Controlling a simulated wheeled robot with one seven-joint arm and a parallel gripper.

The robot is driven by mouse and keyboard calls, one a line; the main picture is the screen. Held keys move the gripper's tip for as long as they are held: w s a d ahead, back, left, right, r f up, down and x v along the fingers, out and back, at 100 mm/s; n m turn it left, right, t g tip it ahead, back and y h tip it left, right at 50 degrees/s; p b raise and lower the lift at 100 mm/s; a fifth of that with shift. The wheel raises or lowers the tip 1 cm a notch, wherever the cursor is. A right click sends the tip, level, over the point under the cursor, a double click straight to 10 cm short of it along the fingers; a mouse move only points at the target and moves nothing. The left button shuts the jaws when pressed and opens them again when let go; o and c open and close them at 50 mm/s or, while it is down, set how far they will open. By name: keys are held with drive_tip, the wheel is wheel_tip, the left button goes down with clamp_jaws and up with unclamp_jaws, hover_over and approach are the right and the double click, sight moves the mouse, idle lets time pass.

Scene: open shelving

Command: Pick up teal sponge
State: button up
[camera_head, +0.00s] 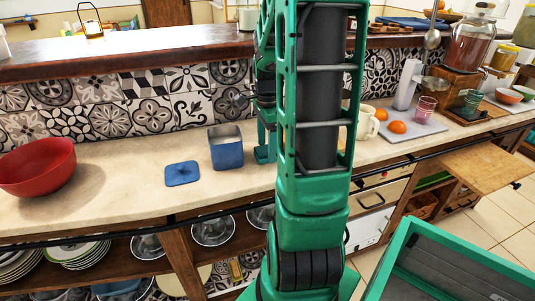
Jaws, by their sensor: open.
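I cannot make out a teal sponge for certain in the head view. My green arm stands upright across the middle of the picture and hides part of the counter behind it. My gripper (264,150) is partly hidden behind the arm, low over the counter, just right of a blue open-topped container (226,152). A green finger-like part of it shows near the counter surface. I cannot see whether it touches anything.
The pale counter (110,185) holds a red bowl (38,168) and a flat blue lid (182,173). Right of my arm are a cream mug (368,124), oranges (397,127) on a board and a pink glass (425,109). Shelves below hold plates (80,254).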

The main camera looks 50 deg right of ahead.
drive_tip(key=shift+f, duration=0.7)
drive_tip(key=c, duration=1.2)
wheel_tip(320, 180, up, 10)
drive_tip(key=shift+r, duration=0.1)
